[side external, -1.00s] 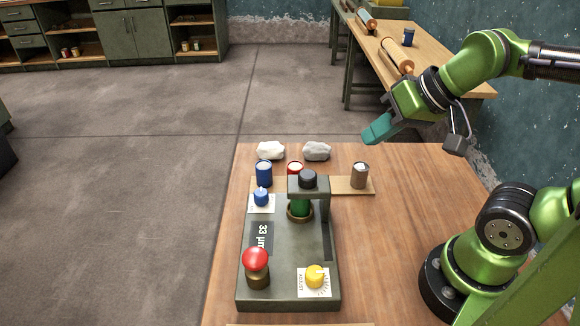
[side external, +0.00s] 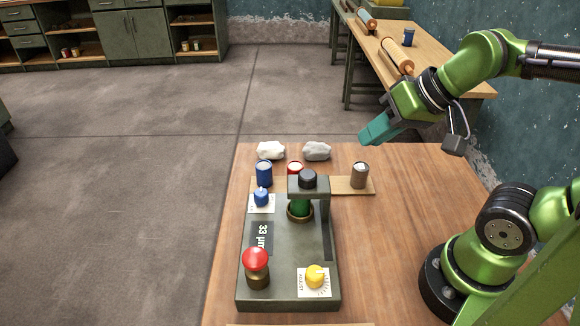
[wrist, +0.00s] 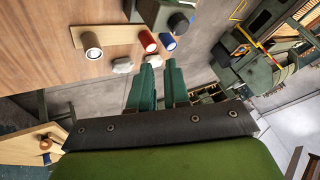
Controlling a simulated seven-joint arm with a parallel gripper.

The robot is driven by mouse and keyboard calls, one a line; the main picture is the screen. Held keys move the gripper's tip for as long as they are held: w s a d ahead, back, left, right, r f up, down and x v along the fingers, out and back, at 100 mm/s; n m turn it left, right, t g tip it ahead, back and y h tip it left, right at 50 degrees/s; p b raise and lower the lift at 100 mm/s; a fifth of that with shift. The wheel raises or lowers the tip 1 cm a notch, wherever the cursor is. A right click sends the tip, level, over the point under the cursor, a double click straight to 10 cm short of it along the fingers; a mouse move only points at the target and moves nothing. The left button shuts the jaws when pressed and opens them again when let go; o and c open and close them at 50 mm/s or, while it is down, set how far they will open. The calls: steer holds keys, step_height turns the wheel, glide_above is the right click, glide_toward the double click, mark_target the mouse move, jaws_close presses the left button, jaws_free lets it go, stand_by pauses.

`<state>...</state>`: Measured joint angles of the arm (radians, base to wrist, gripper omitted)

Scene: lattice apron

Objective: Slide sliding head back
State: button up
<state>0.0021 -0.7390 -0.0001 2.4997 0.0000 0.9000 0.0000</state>
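The device (side external: 285,275) stands on the wooden table. Its sliding head (side external: 322,192), a grey-green bracket with a black knob (side external: 308,179) on top, is at the far end, above a green cylinder (side external: 300,206). A dark slot (side external: 327,240) runs along the device's right side towards the near end. In the wrist view part of the head, with its knob (wrist: 178,22), shows at the top. My gripper (side external: 366,138) is in the air, right of and beyond the head, touching nothing. Its two teal fingers (wrist: 160,62) are apart with a narrow empty gap.
A red button (side external: 256,259), a yellow dial (side external: 315,276) and a blue knob (side external: 261,197) are on the device. Behind are a blue can (side external: 264,174), a red can (side external: 295,168), a brown can (side external: 359,176) and two stones (side external: 317,151).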

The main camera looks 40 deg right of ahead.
mark_target(308, 174)
steer(key=o, duration=0.7)
steer(key=w, duration=0.1)
steer(key=w+m+g, duration=0.1)
steer(key=w, duration=0.1)
steer(key=w+d+m+g, duration=0.1)
steer(key=shift+w+d+r, duration=0.1)
steer(key=shift+w+r, duration=0.2)
steer(key=shift+w, duration=0.05)
steer(key=shift+o, duration=0.7)
steer(key=w+m+g, duration=0.1)
steer(key=w+r+m+g, duration=0.1)
steer(key=m, duration=0.1)
steer(key=w+m+y, duration=0.1)
steer(key=shift+w+d+r+m+g, duration=0.15)
steer(key=shift+w+d+m+g, duration=0.15)
steer(key=shift+m+g, duration=0.1)
step_height(308, 174, up, 4)
steer(key=w+a+m+g+y, duration=0.1)
steer(key=m+g+y, duration=0.1)
steer(key=m, duration=0.5)
steer(key=shift+h, duration=0.3)
steer(key=x, duration=1.7)
steer(key=shift+s+a+r, duration=0.1)
steer(key=shift+s+a, duration=0.1)
steer(key=shift+s, duration=0.05)
steer(key=shift+c, duration=0.5)
